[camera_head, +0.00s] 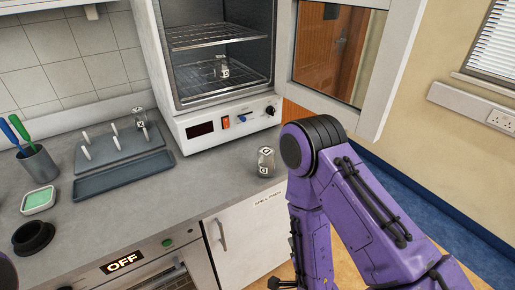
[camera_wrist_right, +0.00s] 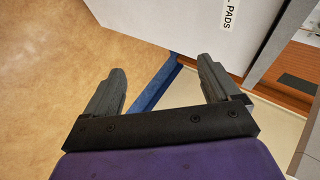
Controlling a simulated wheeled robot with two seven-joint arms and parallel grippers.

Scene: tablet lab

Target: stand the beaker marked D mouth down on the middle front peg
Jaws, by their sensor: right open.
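A small clear beaker (camera_head: 266,161) with a dark-and-white mark stands on the bench near its front edge, right of the rack; its letter is too small to read surely. Another marked beaker (camera_head: 222,70) is on the lower wire shelf inside the open oven. A third beaker (camera_head: 140,117) is on a peg at the back right of the grey peg rack (camera_head: 127,147). Several white pegs on the rack are bare. My right gripper (camera_wrist_right: 160,88) is open and empty, low in front of the bench, away from all beakers. My left gripper is out of view.
The oven (camera_head: 221,123) stands behind, its door (camera_head: 334,40) swung open to the right. A grey tray (camera_head: 125,175) lies before the rack. A pen cup (camera_head: 38,164), green-filled dish (camera_head: 38,200) and black ring (camera_head: 33,237) are at left. The bench between tray and beaker is clear.

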